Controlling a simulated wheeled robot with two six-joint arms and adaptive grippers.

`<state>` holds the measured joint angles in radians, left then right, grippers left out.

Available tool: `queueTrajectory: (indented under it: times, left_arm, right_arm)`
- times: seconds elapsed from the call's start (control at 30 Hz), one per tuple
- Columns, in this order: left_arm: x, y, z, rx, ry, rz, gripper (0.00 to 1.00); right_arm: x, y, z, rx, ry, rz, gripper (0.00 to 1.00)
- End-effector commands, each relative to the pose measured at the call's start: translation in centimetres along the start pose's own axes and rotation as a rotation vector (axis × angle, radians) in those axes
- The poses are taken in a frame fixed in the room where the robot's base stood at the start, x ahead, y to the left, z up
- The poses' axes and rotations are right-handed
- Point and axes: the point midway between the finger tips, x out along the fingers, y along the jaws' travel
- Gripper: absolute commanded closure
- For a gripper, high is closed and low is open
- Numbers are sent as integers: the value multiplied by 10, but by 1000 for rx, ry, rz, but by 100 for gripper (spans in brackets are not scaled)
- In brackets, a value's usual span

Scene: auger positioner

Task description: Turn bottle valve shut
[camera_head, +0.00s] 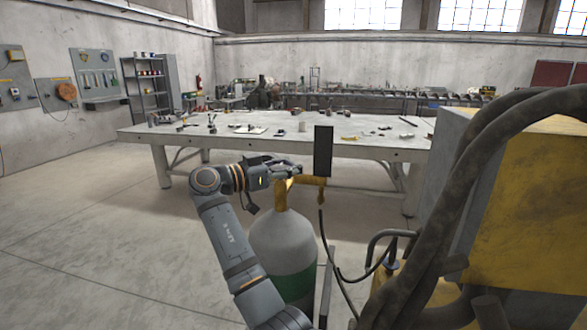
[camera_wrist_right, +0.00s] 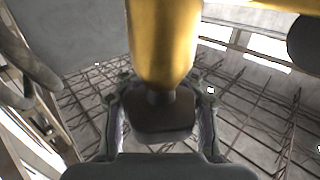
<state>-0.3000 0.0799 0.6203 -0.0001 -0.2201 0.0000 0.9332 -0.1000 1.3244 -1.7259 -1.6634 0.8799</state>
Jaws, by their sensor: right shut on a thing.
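A gas bottle (camera_head: 285,243) with a pale grey shoulder and a green lower body stands upright in the head view. Its brass valve (camera_head: 281,190) sits on top. In the right wrist view the brass valve body (camera_wrist_right: 163,45) fills the upper middle, with a dark valve knob (camera_wrist_right: 162,115) at its end. My right gripper (camera_head: 287,170) is at the valve; in the right wrist view its fingers (camera_wrist_right: 163,95) stand on both sides of the knob, shut on it. The knob is mostly hidden in the head view. My left gripper is not in view.
A dark upright panel (camera_head: 323,150) stands just right of the valve, with a black hose (camera_head: 330,250) below it. A big yellow machine (camera_head: 530,200) with thick hoses fills the right side. A long table (camera_head: 250,140) with small tools stands behind. Floor at left is clear.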

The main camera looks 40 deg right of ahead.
Motion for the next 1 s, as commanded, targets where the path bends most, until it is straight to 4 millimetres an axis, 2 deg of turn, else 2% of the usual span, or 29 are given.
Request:
queueTrajectory:
  times: [0.37, 0.4, 0.6, 0.87, 1.0]
  left_arm:
    - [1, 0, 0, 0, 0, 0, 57]
    - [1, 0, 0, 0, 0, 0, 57]
    - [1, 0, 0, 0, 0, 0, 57]
    - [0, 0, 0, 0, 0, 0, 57]
    - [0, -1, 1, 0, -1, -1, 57]
  right_arm:
    - [-1, 0, 4, -7, -6, 6, 100]
    - [-1, 0, 4, -7, -6, 6, 72]
    - [-1, 0, 3, -4, -4, 5, 45]
    - [0, 0, 1, -2, -2, 4, 45]
    - [-11, 0, 1, -1, -5, 1, 45]
